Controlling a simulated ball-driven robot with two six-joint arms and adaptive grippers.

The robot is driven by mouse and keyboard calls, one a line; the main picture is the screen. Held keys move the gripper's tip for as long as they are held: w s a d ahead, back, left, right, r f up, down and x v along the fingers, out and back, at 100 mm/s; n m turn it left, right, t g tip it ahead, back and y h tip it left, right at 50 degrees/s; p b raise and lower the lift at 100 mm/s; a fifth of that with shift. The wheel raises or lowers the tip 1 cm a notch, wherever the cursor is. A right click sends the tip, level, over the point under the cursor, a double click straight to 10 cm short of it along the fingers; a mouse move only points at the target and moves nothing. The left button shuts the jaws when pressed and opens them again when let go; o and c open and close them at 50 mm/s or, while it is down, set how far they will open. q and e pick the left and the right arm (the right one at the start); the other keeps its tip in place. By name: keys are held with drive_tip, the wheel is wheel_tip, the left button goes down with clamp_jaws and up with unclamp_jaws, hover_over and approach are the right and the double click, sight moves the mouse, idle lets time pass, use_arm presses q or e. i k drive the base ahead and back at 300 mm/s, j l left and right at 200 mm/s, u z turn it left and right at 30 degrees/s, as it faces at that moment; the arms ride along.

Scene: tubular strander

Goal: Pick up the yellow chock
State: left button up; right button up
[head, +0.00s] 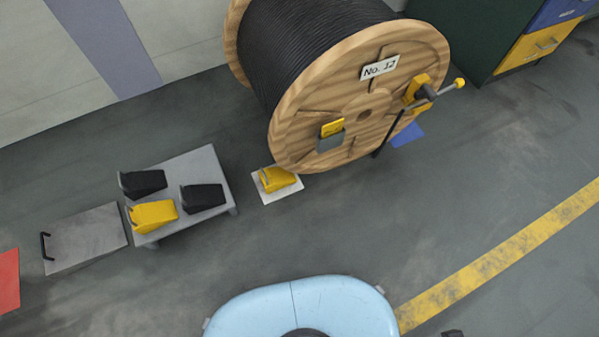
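Two yellow chocks show in the head view. One yellow chock (153,216) lies on a low grey platform (188,164) at the left, near its front left corner, with two black chocks beside it. The other yellow chock (277,179) sits on a pale square plate (290,192) on the floor, close to the lower rim of the wooden cable drum (392,128). I cannot tell whether it touches the drum.
One black chock (143,183) and another black chock (203,197) share the platform. A grey floor plate (85,240) with a black handle lies left of it. A dark cabinet (470,40) stands upper right. Open floor lies between my light blue base and the chocks.

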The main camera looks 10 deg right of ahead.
sight(145, 218)
drive_tip(key=u, duration=1.35)
